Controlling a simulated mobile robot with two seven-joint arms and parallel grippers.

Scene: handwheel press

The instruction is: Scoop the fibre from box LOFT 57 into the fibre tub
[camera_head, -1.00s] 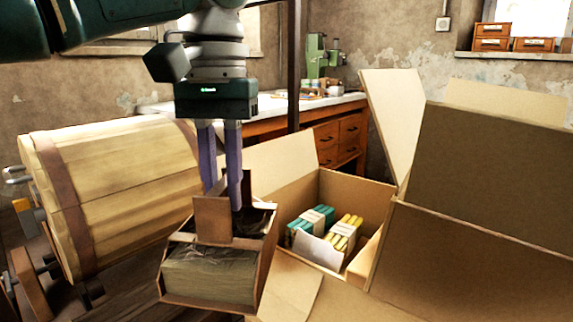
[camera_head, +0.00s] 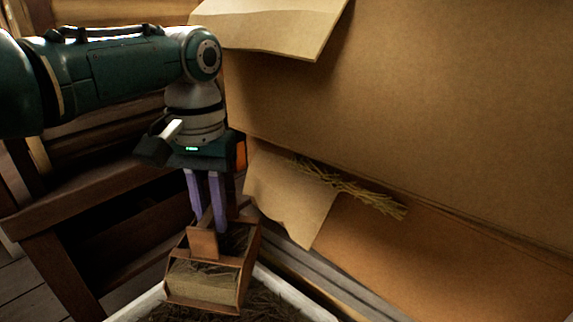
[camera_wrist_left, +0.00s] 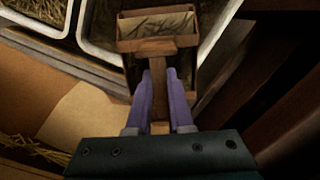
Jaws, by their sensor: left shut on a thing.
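My left gripper (camera_head: 209,226) points down and is shut on the handle of a wooden scoop (camera_head: 203,243). The scoop, roughly level, holds pale brown fibre (camera_head: 202,276). It hangs over a white-rimmed tub (camera_head: 292,293) at the bottom of the head view, which has dark brown fibre in it. In the left wrist view the scoop (camera_wrist_left: 158,45) is at the top centre, with the purple fingers around its handle. White-rimmed tubs (camera_wrist_left: 88,35) with fibre lie beside it. No LOFT 57 label is readable. My right gripper is not in view.
A grey ledge (camera_head: 330,280) runs beside the tub. Dark wooden framing (camera_head: 65,275) stands at the left.

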